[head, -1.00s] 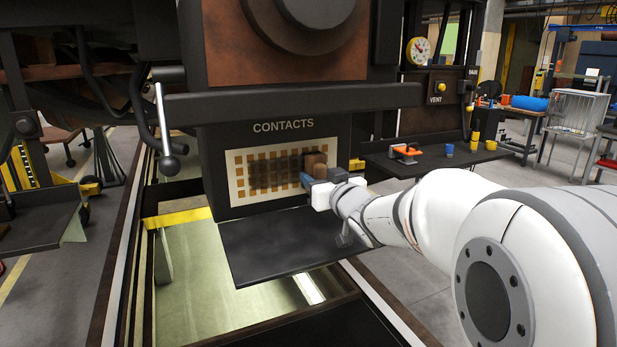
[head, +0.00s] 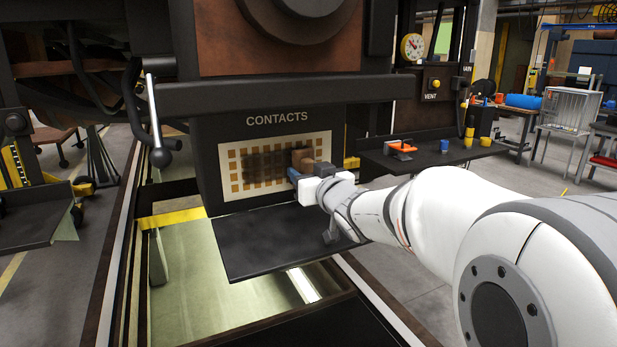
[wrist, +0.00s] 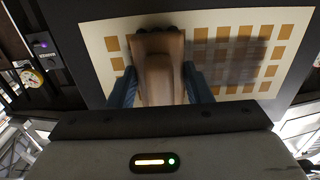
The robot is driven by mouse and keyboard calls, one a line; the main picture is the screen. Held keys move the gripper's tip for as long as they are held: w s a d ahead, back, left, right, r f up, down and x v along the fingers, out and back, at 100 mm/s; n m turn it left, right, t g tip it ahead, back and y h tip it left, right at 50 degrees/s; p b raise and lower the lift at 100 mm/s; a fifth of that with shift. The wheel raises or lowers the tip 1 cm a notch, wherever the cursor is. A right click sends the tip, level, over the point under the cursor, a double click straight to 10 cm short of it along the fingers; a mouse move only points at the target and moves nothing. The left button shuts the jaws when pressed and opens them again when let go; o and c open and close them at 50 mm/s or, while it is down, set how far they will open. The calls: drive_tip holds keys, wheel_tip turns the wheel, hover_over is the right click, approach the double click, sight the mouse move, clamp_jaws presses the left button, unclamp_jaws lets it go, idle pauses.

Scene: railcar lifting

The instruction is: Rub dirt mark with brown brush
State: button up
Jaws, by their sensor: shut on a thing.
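The brown brush (head: 302,158) is held in my gripper (head: 298,174) in front of the contacts panel (head: 224,192). The wrist view shows the brush (wrist: 157,72) between the two blue fingers of my gripper (wrist: 157,90), its dark bristle end at the panel. Whether the bristles touch the panel I cannot tell. The dirt mark (head: 262,162) is a dark smudge over the middle of the copper squares, left of the brush in the head view. In the wrist view the dirt mark (wrist: 235,62) lies right of the brush.
A dark shelf (head: 270,240) juts out below the panel. A dark bar (head: 300,95) runs above it, with a ball-ended lever (head: 160,157) at left. A side table (head: 430,158) at right holds an orange tool (head: 401,146) and small cups.

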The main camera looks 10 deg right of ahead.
drive_tip(key=shift+s+a+f+b, duration=0.1)
drive_tip(key=shift+s+a+b, duration=0.15)
drive_tip(key=shift+a+b, duration=0.5)
drive_tip(key=shift+s+a+b, duration=0.2)
drive_tip(key=shift+a+b, duration=0.5)
drive_tip(key=shift+a, duration=0.15)
drive_tip(key=shift+s+a+f+b, duration=0.1)
drive_tip(key=shift+s+a+b, duration=0.15)
drive_tip(key=shift+a+b, duration=0.5)
drive_tip(key=shift+s+a+r+b, duration=0.15)
drive_tip(key=shift+a+r+b, duration=0.05)
drive_tip(key=shift+a+b, duration=0.5)
drive_tip(key=a+b, duration=0.1)
drive_tip(key=b, duration=0.1)
drive_tip(key=a+b, duration=0.1)
drive_tip(key=b, duration=0.2)
drive_tip(key=shift+s+a+f, duration=0.15)
drive_tip(key=shift+s+a, duration=0.2)
drive_tip(key=shift+s, duration=0.05)
drive_tip(key=shift+a, duration=0.15)
